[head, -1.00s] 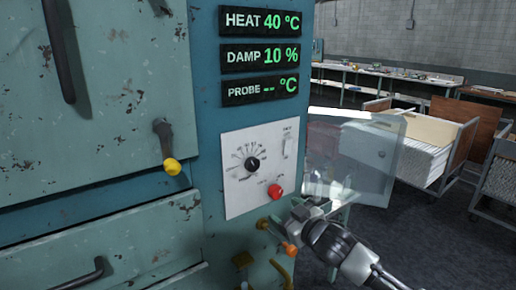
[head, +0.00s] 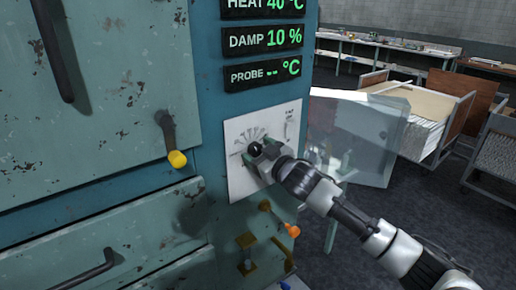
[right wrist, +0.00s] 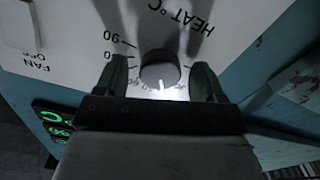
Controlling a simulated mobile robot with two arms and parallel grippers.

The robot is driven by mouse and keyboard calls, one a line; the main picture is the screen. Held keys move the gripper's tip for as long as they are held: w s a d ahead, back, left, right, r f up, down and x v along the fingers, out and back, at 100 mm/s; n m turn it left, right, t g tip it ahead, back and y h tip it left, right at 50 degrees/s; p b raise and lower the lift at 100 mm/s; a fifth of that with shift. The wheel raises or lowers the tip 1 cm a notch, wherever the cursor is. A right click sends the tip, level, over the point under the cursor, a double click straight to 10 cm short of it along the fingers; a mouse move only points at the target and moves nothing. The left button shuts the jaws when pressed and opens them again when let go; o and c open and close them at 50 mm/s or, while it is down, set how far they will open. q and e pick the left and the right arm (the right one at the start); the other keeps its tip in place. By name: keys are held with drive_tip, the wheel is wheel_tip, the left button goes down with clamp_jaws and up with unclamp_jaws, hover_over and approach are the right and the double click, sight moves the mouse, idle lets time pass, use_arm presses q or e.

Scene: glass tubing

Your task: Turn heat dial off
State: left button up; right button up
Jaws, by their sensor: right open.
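The heat dial (head: 254,149) is a round black knob on the white control panel (head: 240,188). It also shows in the right wrist view (right wrist: 161,68), with a white pointer mark toward the gripper's palm. My right gripper (head: 262,159) is at the dial in the head view. In the right wrist view my right gripper (right wrist: 161,78) is open, one finger on each side of the dial, with a visible gap on both sides. The HEAT display (head: 262,5) reads 40 °C and is cut by the top edge. My left gripper is not in view.
The DAMP display (head: 262,39) reads 10 % and the PROBE display (head: 262,73) shows dashes. A yellow-knobbed handle (head: 177,159) is left of the panel, an orange-tipped lever (head: 293,231) below it. A translucent door or cover (head: 355,135) stands at the right. The fan switch (head: 290,130) is above.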

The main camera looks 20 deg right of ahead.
drive_tip(key=shift+w, duration=0.2)
drive_tip(key=shift+a, duration=0.1)
drive_tip(key=c, duration=0.9)
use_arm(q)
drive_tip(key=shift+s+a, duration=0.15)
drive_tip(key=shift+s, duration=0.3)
